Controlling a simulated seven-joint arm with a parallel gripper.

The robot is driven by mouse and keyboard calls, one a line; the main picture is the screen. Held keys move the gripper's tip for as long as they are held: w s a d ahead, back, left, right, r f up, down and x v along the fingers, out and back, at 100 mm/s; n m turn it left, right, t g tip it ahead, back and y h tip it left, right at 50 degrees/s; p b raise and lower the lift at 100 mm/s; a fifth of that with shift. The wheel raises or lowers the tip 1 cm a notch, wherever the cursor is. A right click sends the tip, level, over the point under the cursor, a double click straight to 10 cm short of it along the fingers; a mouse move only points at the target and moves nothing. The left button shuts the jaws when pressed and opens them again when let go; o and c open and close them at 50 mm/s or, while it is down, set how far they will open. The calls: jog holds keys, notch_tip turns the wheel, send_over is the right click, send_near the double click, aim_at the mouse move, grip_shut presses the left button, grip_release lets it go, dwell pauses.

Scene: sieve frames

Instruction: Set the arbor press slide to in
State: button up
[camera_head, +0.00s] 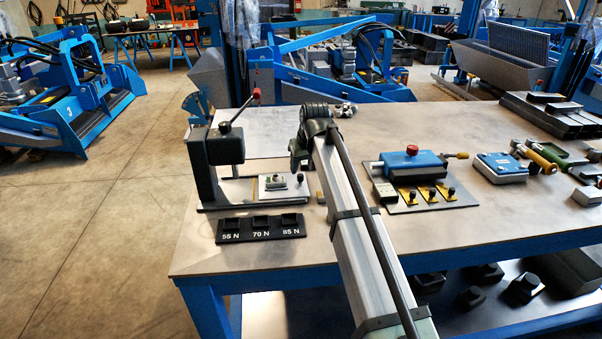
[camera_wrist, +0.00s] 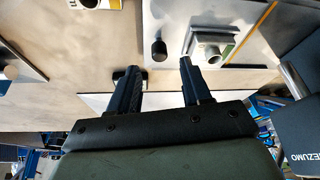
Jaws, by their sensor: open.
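The arbor press (camera_head: 218,165) stands at the table's left front, with a dark body and a red-knobbed lever (camera_head: 232,119). In the wrist view its dark body (camera_wrist: 302,110) is at the right edge. Its slide (camera_head: 268,190) is a light plate at the base, carrying a small pale fixture block (camera_wrist: 213,42). The block sits right of the press body, not under it. A black knob (camera_wrist: 158,50) stands beside the block. My gripper (camera_wrist: 158,75) is open and empty, with the knob just beyond the gap between its fingertips. Contact is not visible. The arm partly hides the gripper in the head view.
A black strip marked 55 N, 70 N and 85 N (camera_head: 260,236) lies in front of the press. A blue device on a plate with yellow tags (camera_head: 411,163) stands right of my arm. The table's back middle has clear room.

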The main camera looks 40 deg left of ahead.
aim_at(300, 174)
jog(key=shift+x, duration=2.1)
jog(key=shift+c, duration=0.2)
grip_shut()
